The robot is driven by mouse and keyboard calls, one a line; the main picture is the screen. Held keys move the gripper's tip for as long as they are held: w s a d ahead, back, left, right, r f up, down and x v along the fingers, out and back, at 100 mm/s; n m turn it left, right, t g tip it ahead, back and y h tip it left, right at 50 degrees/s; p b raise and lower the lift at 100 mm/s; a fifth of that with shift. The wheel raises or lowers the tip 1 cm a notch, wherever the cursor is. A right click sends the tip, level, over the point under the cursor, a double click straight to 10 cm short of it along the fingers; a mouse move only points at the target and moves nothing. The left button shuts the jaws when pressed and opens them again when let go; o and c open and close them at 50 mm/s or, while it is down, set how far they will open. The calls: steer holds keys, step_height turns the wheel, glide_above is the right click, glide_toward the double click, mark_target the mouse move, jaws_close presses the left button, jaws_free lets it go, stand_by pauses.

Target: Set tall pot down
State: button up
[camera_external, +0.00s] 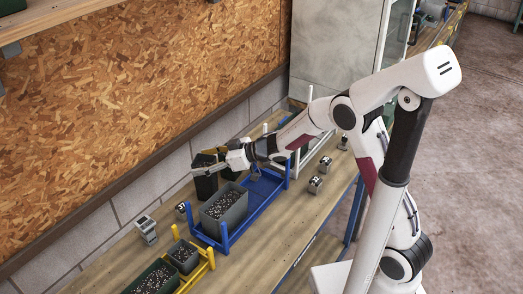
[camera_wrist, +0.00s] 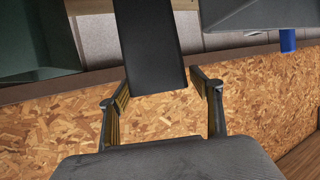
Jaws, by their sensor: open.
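The tall pot (camera_external: 205,184) is dark, almost black, and stands upright by the back wall, just left of the blue rack. My gripper (camera_external: 211,163) is level with its top, reaching in from the right. In the wrist view the tall pot (camera_wrist: 150,45) shows as a dark slab beyond the open fingertips of my gripper (camera_wrist: 162,88). The fingers are spread wide, with a visible gap to the pot on both sides in that picture. The pot's base is partly hidden behind the grey pot in the external view.
A grey pot of speckled soil (camera_external: 224,206) sits in the blue rack (camera_external: 262,193). A yellow rack (camera_external: 203,268) holds smaller pots at the front. Small metal devices stand on the bench, one at the left (camera_external: 145,229). The chipboard wall (camera_external: 140,80) is close behind.

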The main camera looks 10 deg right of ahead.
steer(key=shift+r, duration=0.2)
steer(key=shift+s+d+r, duration=0.1)
steer(key=shift+d, duration=0.15)
steer(key=v, duration=1.1)
steer(key=shift+d, duration=0.2)
steer(key=shift+r, duration=0.15)
stand_by(0.3)
